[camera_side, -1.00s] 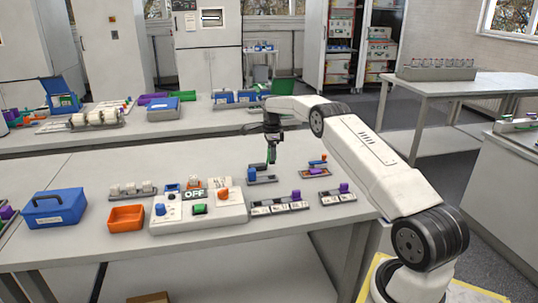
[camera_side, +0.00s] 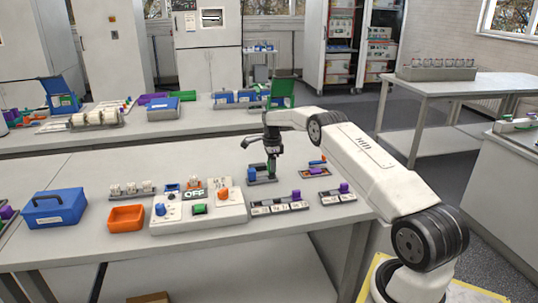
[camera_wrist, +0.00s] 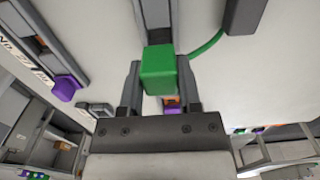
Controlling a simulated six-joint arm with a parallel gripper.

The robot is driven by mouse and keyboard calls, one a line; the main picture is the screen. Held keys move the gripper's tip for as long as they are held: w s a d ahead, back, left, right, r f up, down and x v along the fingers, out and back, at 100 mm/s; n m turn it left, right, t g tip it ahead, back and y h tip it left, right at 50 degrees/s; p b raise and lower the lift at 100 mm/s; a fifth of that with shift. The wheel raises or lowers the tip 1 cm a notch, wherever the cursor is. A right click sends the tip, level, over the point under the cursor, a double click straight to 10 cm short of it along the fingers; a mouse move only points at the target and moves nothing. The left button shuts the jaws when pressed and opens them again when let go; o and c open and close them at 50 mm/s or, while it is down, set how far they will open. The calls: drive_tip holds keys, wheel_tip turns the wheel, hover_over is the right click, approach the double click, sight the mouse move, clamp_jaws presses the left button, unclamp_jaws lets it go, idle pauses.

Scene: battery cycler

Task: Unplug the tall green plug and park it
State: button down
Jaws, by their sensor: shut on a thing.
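The tall green plug (camera_side: 272,166) is held upright between the fingers of my gripper (camera_side: 271,150). In the wrist view the green plug (camera_wrist: 158,72) sits between the two grey fingers of my gripper (camera_wrist: 160,90). In the side view its lower end is at the dark tray (camera_side: 264,181), right of a blue plug (camera_side: 251,174). I cannot tell whether it is seated there. The cycler (camera_side: 235,211) stands to the left, with an OFF sign, an orange plug (camera_side: 223,193), a blue plug (camera_side: 160,209) and a short green plug (camera_side: 199,209).
Strips with purple plugs (camera_side: 296,195) lie right of the cycler, and another tray (camera_side: 317,171) lies at the right. An orange bin (camera_side: 126,218) and a blue toolbox (camera_side: 55,206) stand at the left. The bench behind the cycler is mostly clear.

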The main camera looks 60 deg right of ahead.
drive_tip(key=shift+f, duration=0.85)
drive_tip(key=shift+f, duration=0.25)
drive_tip(key=shift+c, duration=1.1)
unclamp_jaws()
drive_tip(key=shift+r, duration=0.1)
drive_tip(key=shift+r, duration=3.8)
